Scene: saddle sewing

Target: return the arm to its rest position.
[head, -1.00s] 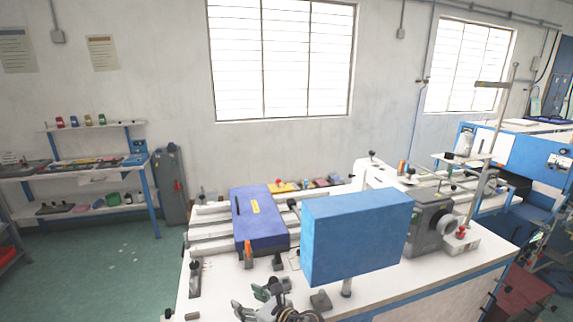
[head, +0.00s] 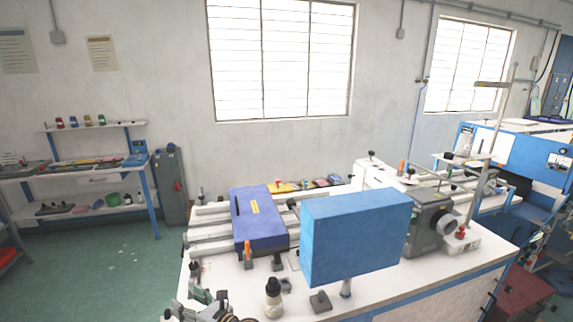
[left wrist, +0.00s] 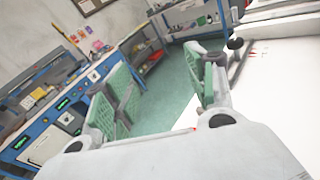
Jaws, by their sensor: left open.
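My left gripper (head: 211,299) shows at the bottom of the head view, low over the left front corner of the white table (head: 375,296). In the left wrist view its two green-padded fingers (left wrist: 163,82) stand wide apart, with nothing between them but a view of the green floor. The gripper is open and empty. My right arm and gripper are not seen in either view.
A black-topped white knob-like part (head: 273,298) stands on the table right of my left gripper. Near it are the blue box (head: 355,235) and the dark blue machine cover (head: 259,219). Green floor (head: 100,265) is open to the left.

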